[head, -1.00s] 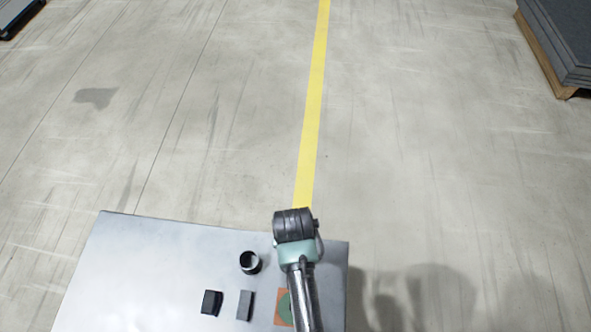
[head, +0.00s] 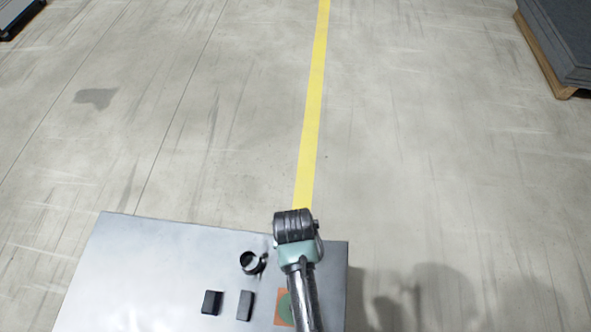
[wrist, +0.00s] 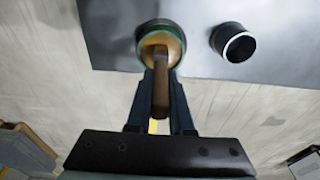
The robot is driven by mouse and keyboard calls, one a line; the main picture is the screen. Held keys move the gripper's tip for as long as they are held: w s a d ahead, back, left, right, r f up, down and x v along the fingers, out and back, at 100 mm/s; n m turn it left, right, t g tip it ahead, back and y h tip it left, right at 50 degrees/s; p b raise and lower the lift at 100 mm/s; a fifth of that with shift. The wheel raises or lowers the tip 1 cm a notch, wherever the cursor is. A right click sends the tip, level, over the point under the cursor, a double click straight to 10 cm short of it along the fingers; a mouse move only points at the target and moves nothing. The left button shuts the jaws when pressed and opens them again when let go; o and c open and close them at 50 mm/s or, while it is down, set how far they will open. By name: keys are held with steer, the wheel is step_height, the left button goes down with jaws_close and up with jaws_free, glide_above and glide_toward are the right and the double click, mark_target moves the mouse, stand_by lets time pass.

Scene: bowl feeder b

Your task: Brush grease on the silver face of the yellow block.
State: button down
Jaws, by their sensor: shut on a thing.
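My gripper (wrist: 162,82) is shut on a brown handle (wrist: 161,92), which looks like a brush handle. The handle's far end meets a round thing with a dark green rim and an orange-tan inside (wrist: 149,30) near the table's edge. I cannot tell if the handle reaches into it or just overlaps it. In the head view my gripper is hidden beneath my wrist. No yellow face is visible on any block. A grey block (head: 245,306) and a dark block (head: 211,303) stand on the table; I cannot tell if either is the yellow block.
A black open cup (head: 250,263) stands left of my arm; it also shows in the wrist view (wrist: 233,43). An orange plate with a green disc (head: 281,310) is partly hidden by my arm. The grey table (head: 140,270) is clear at left.

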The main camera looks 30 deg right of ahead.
steer(key=shift+r+p, duration=3.55)
steer(key=shift+f, duration=0.1)
steer(key=shift+w+a+f+b, duration=0.2)
steer(key=shift+b, duration=0.3)
steer(key=w+a+n+b, duration=0.2)
steer(key=a+n+b, duration=0.4)
steer(key=a+b, duration=0.4)
steer(key=shift+w+a+r+n+y, duration=0.15)
steer(key=shift+w+a+n+y, duration=0.1)
steer(key=shift+a+n+y, duration=0.2)
